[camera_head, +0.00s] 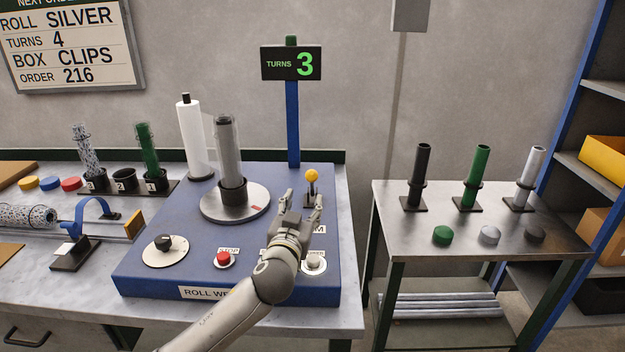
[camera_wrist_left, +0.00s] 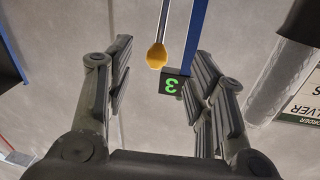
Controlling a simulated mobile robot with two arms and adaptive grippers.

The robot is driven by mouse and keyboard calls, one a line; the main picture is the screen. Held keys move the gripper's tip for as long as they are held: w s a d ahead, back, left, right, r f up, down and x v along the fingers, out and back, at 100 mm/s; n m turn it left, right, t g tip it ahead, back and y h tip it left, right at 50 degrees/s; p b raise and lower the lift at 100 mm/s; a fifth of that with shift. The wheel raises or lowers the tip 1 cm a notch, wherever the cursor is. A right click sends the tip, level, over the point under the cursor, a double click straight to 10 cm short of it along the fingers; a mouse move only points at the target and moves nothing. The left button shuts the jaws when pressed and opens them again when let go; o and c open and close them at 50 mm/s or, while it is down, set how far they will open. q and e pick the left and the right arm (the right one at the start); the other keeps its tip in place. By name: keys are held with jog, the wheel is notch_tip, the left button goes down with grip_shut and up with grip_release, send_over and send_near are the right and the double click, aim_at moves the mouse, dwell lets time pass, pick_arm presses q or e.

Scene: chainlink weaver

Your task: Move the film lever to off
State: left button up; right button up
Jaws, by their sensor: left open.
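The film lever, a dark stem with a yellow ball knob (camera_head: 311,175), stands on the right part of the blue machine (camera_head: 148,278). The yellow knob also shows in the left wrist view (camera_wrist_left: 157,56), roughly between the fingers. My left gripper (camera_head: 301,199) is open and empty, just in front of the lever, with its fingers pointing toward it. In the left wrist view my left gripper (camera_wrist_left: 157,75) has a finger on each side with a wide gap. A label beside the lever is partly hidden by the gripper. My right gripper is not in view.
A turns display (camera_head: 291,63) reading 3 stands on a blue post behind the lever. A clear-wrapped roll (camera_head: 226,150) stands on the turntable (camera_head: 245,206) to the left. A red stop button (camera_head: 223,259) and a pale button (camera_head: 313,262) lie near my forearm. A side table (camera_head: 400,240) stands right.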

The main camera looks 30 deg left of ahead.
aim_at(312, 185)
pick_arm(q)
jog(key=shift+p+x, duration=0.85)
jog(key=shift+x, duration=4.25)
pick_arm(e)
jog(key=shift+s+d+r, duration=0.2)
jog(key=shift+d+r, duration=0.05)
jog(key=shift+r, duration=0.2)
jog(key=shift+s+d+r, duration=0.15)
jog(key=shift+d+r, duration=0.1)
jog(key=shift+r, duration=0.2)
pick_arm(q)
jog(key=shift+r, duration=0.15)
grip_shut()
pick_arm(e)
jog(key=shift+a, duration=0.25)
